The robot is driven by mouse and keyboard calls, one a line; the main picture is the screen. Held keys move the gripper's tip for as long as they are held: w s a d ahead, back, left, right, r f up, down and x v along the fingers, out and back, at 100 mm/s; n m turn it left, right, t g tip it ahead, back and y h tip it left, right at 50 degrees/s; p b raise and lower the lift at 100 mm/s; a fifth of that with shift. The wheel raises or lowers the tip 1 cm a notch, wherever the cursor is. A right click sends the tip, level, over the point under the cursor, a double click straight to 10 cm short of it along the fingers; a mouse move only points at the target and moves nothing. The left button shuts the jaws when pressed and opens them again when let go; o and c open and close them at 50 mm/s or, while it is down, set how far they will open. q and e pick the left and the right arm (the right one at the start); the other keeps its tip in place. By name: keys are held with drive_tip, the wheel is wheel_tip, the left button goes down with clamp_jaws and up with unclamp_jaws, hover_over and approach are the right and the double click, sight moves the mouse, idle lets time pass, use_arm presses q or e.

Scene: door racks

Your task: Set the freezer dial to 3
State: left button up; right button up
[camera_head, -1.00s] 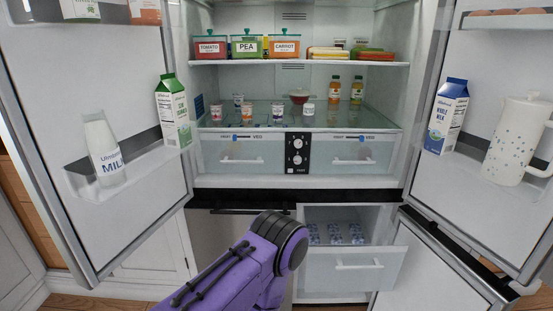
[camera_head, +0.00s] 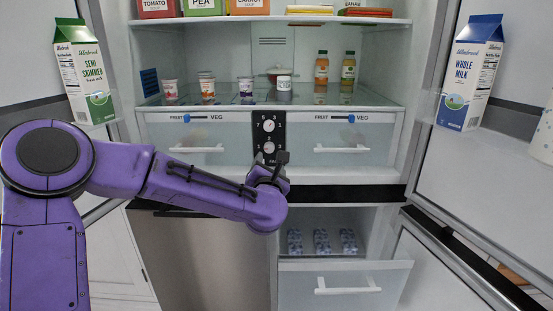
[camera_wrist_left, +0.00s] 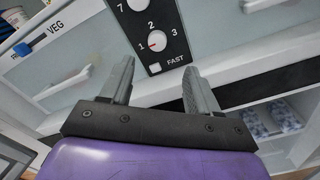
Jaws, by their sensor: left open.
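A black control panel (camera_head: 269,136) sits between the two fridge drawers and carries two white dials, an upper dial (camera_head: 269,126) and a lower dial (camera_head: 269,147). In the left wrist view the lower dial (camera_wrist_left: 157,41) has 1 at its left, 2 above and 3 at its right. Its red mark points toward 1. The upper dial (camera_wrist_left: 137,4) is cut off by the top edge, with a 7 beside it. No freezer label is readable. My left gripper (camera_wrist_left: 158,68) is open and empty, its fingers just below the lower dial and apart from it. My right gripper is out of view.
A white FAST button (camera_wrist_left: 154,68) lies below the lower dial. Fruit/veg drawers flank the panel, the left one (camera_head: 195,150) and the right one (camera_head: 342,150). Below, a freezer drawer (camera_head: 345,285) stands pulled out. Open doors with milk cartons (camera_head: 472,75) stand on both sides.

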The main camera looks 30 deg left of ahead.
sight(269, 149)
use_arm(q)
drive_tip(key=x, duration=0.5)
drive_tip(key=p+x, duration=0.1)
drive_tip(key=x, duration=0.3)
drive_tip(key=shift+w+a+r, duration=0.1)
drive_tip(key=shift+w+a, duration=0.1)
drive_tip(key=shift+a, duration=0.25)
drive_tip(key=shift+c, duration=0.2)
drive_tip(key=c, duration=1)
